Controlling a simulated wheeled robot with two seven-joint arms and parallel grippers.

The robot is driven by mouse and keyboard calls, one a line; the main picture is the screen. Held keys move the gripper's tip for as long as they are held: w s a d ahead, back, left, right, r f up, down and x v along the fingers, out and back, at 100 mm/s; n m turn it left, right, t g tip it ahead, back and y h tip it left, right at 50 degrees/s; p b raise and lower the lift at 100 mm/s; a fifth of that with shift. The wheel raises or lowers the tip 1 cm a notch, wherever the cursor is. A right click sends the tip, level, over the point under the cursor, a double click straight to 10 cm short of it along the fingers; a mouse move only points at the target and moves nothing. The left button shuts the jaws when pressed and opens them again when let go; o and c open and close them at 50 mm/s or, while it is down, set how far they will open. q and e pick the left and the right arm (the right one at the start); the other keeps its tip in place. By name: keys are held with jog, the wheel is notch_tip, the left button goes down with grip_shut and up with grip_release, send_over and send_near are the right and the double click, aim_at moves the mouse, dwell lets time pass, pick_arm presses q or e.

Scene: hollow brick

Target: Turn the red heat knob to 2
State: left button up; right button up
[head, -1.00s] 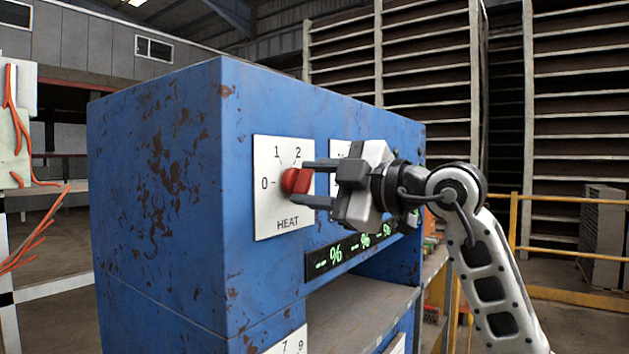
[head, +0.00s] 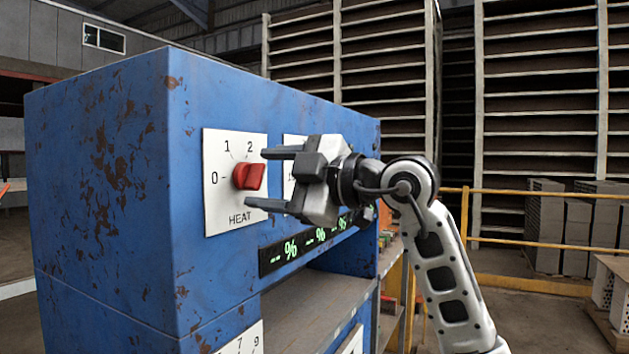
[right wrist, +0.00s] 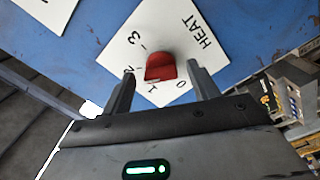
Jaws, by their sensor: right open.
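The red heat knob (head: 249,176) is on a white HEAT plate (head: 222,222) on the blue cabinet's front, with 0, 1 and 2 visible around it. In the right wrist view the red knob (right wrist: 160,66) shows with 0, 1, 2 and 3 on the plate (right wrist: 175,28). I cannot tell exactly which number it points at. My right gripper (head: 257,178) is open at the knob. In the right wrist view the knob sits between its fingertips (right wrist: 161,70), with a gap on each side. My left gripper is not in view.
The blue cabinet (head: 100,190) has a second white plate partly hidden behind my right gripper. A green percent display (head: 290,250) and an open shelf (head: 315,300) are below. A yellow railing (head: 540,240) and grey blocks stand at the right.

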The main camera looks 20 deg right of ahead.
jog(key=b+v, duration=0.3)
jog(key=v, duration=1.2)
